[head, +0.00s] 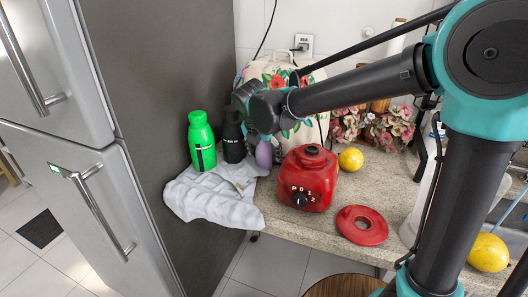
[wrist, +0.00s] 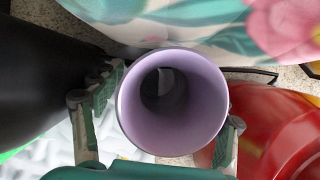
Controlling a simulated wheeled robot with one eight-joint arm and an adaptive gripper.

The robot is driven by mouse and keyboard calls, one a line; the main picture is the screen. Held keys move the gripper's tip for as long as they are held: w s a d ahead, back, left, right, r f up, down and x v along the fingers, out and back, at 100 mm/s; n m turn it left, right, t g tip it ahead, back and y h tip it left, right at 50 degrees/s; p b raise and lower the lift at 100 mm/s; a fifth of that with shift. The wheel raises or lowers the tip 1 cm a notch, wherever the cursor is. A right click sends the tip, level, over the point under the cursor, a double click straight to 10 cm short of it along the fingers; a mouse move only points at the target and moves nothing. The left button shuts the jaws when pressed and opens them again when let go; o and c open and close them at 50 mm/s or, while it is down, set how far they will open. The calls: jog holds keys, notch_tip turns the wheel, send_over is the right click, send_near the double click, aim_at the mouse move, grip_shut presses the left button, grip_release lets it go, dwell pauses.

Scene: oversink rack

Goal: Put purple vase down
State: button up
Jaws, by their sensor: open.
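The purple vase (head: 263,153) appears upright on the counter, beside the black bottle and at the edge of the white cloth. Its base is hard to make out. In the wrist view I look down into its round lilac mouth (wrist: 172,100). My gripper (wrist: 170,102) is open, with one green-grey finger on each side of the vase near its rim. Whether either finger touches the vase is not clear. In the head view my dark wrist is just above the vase and the fingers cannot be made out.
A black bottle (head: 233,136) and green bottle (head: 201,141) stand left by the fridge, near the white cloth (head: 213,197). A red blender base (head: 307,180) is close on the right. A floral cover (head: 270,72) stands behind. Bare counter (head: 290,222) lies in front.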

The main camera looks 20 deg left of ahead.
jog(key=shift+f, duration=0.1)
jog(key=shift+c, duration=0.2)
jog(key=c, duration=1.5)
jog(key=shift+c, duration=0.2)
